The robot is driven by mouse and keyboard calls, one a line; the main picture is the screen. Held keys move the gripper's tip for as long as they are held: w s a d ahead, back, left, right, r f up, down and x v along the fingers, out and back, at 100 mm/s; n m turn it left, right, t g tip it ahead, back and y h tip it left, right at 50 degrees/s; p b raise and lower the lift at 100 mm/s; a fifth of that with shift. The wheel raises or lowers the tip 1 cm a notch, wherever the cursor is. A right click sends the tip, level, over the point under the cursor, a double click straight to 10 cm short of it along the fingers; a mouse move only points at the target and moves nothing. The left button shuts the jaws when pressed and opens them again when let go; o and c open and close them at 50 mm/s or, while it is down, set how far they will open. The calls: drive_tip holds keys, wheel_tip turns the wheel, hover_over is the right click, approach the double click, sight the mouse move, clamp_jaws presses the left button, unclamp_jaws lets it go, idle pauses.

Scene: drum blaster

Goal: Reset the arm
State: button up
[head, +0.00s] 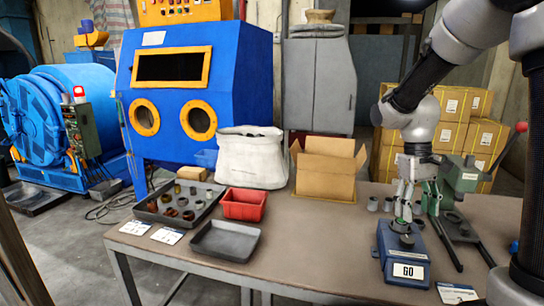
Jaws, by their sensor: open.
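My arm reaches in from the upper right, and my gripper (403,212) points down over the right part of the table. It is open. Its fingertips are just above or around the top of a blue block labelled GO (402,262). I cannot tell whether they touch the dark round part on top of the block. No part is visibly held in the fingers.
An open cardboard box (326,170), white sack (250,160), red bin (244,204), empty grey tray (225,240) and parts tray (155,208) occupy the table (310,245). Its front middle is clear.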

drive_tip(key=s+r+m+t, duration=0.1)
drive_tip(key=s+r+t, duration=0.2)
drive_tip(key=s+r, duration=0.2)
drive_tip(key=s+r+m+t+y, duration=0.1)
drive_tip(key=s+r+t, duration=0.2)
drive_tip(key=s, duration=0.9)
wheel_tip(320, 180, up, 2)
drive_tip(key=shift+a+r+t, duration=0.2)
drive_tip(key=shift+a+t, duration=0.05)
drive_tip(key=shift+t, duration=0.15)
idle(1.5)
